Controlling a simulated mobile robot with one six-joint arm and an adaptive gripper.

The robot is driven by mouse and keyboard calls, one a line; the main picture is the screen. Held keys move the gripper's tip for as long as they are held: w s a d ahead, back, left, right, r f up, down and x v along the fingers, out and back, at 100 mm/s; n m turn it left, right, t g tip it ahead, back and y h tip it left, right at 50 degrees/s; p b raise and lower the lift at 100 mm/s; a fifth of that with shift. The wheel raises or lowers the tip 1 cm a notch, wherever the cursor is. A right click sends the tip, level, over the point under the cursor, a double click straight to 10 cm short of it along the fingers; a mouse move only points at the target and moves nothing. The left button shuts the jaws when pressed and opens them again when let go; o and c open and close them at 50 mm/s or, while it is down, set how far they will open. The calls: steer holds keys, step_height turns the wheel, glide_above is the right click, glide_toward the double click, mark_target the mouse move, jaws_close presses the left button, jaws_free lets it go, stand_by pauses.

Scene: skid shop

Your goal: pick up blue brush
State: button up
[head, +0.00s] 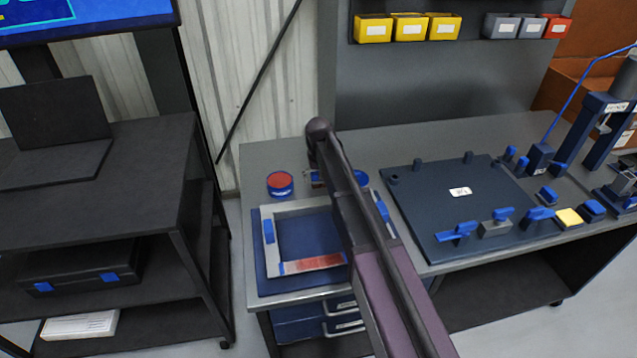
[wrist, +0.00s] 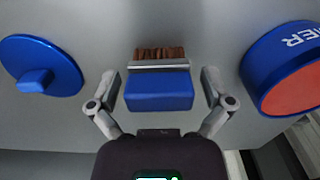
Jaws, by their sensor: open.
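The blue brush (wrist: 159,91) has a blue block handle, a metal band and brown bristles. In the wrist view it lies between the two spread fingers of my gripper (wrist: 161,78), with a gap on each side. The handle is toward my gripper and the bristles point away. My gripper is open and holds nothing. In the head view a small part of the brush (head: 316,179) shows just left of my arm. My arm hides the rest of it and my gripper there.
A blue and red tin (head: 280,184) is left of the brush; it is at right in the wrist view (wrist: 288,70). A blue knobbed disc (wrist: 40,66) lies on the other side. A grey frame (head: 268,250) on a blue mat and a dark fixture plate (head: 440,190) flank my arm.

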stand_by(0.5)
steer(key=c, duration=1.2)
steer(key=shift+r, duration=0.15)
step_height(320, 180, up, 10)
steer(key=p, duration=1)
steer(key=o, duration=0.7)
steer(key=c, duration=0.5)
